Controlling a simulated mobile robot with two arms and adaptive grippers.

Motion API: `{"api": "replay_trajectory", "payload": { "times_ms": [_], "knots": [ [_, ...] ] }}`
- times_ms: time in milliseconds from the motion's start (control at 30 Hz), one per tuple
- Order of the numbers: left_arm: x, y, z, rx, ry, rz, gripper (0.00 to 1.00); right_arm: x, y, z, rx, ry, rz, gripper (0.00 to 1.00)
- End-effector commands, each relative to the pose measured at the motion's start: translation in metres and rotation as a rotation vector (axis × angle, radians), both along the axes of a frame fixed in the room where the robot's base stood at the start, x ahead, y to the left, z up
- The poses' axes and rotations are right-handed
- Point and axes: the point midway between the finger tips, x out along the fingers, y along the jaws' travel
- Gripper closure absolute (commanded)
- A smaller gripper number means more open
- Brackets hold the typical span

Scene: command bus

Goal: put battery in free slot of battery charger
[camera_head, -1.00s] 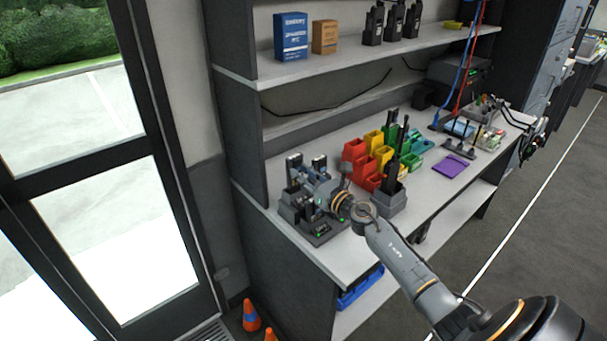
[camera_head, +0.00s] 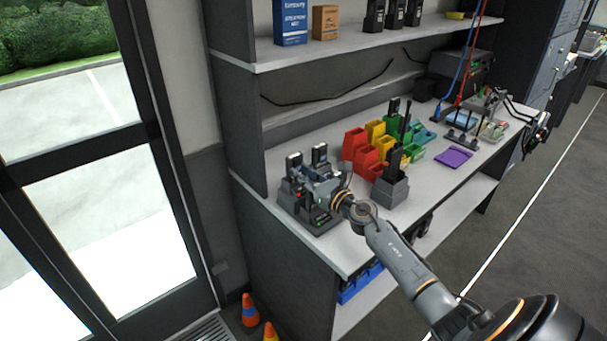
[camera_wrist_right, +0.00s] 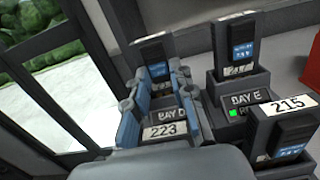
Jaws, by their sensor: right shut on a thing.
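The battery charger (camera_head: 318,222) is a dark grey block with several bays at the near left end of the workbench. Black batteries stand upright in some bays. My right gripper (camera_head: 326,190) is over the charger. In the right wrist view its blue-padded fingers (camera_wrist_right: 160,103) are shut on a battery (camera_wrist_right: 164,132) labelled 223, by the BAY D plate. Its lower end is hidden, so I cannot tell whether it is seated. Another battery (camera_wrist_right: 241,45) stands behind the BAY E plate, where a green light shows. A battery labelled 215 (camera_wrist_right: 287,134) stands at right. My left gripper is not in view.
Red, yellow and green bins (camera_head: 361,146) and a grey radio holder (camera_head: 390,191) stand right of the charger. A purple tray (camera_head: 453,156) lies farther along. A shelf (camera_head: 340,48) overhangs the bench. Traffic cones (camera_head: 250,311) stand on the floor.

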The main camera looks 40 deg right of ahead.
Motion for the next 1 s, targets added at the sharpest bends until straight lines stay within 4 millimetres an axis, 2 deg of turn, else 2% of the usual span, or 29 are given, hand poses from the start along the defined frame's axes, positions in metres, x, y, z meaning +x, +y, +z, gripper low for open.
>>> {"api": "replay_trajectory", "payload": {
  "times_ms": [733, 767, 800, 867, 1000],
  "knots": [
    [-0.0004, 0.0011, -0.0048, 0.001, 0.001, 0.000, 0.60, 0.0000, 0.0001, -0.0039, 0.000, -0.001, 0.000, 1.00],
    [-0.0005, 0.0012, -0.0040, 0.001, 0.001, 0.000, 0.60, 0.0000, 0.0001, -0.0031, 0.000, -0.001, 0.000, 0.70],
    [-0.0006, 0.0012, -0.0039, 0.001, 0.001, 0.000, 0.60, 0.0000, 0.0001, -0.0032, 0.000, 0.000, 0.000, 0.62],
    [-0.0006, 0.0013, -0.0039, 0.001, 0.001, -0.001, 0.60, 0.0000, 0.0002, -0.0034, 0.000, 0.000, 0.000, 0.50],
    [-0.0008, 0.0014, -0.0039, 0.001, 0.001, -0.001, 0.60, 0.0000, 0.0002, -0.0037, 0.000, 0.001, 0.000, 0.50]
  ]
}}
